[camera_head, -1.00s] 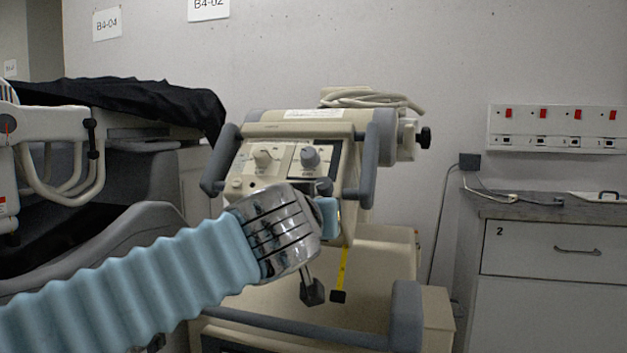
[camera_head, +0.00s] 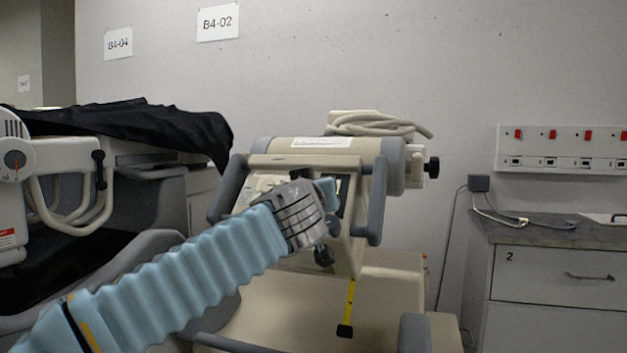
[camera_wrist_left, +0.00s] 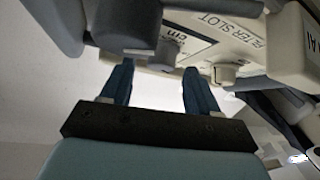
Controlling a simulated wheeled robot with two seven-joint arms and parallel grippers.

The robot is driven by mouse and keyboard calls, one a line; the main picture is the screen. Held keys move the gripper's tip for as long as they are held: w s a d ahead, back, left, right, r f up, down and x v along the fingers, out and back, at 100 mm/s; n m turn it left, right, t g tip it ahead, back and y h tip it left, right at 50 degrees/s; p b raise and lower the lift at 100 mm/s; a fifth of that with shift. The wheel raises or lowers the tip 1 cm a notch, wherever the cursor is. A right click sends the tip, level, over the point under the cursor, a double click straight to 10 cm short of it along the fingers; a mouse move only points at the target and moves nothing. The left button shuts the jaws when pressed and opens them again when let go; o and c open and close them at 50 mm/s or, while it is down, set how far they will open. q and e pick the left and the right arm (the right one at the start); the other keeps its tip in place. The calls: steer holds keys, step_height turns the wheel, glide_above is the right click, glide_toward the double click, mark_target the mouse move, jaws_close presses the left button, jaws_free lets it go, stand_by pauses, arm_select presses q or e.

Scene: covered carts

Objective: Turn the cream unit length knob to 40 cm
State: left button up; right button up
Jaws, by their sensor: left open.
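The cream unit (camera_head: 318,162) stands in the middle of the head view with its front panel tilted up. My left wrist covers most of the panel there, and its knobs are largely hidden. In the left wrist view two knobs show: one (camera_wrist_left: 165,52) beside a "cm" marking, and a grey one (camera_wrist_left: 223,73) further right near the "FILTER SLOT" lettering. My left gripper (camera_wrist_left: 159,68) is open, its blue fingers pointing at the panel. The first knob lies between and beyond the fingertips; contact cannot be told. The pointer reading is not legible. My right gripper is not in view.
Grey handles (camera_head: 374,200) flank the unit's panel. A yellow tape (camera_head: 350,300) hangs below it. A black cover (camera_head: 150,122) drapes equipment at left. A numbered cabinet (camera_head: 550,270) stands at right, below a wall strip with red switches (camera_head: 553,134).

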arm_select(q)
steer(key=shift+w, duration=0.3)
steer(key=c, duration=1)
steer(key=shift+c, duration=0.2)
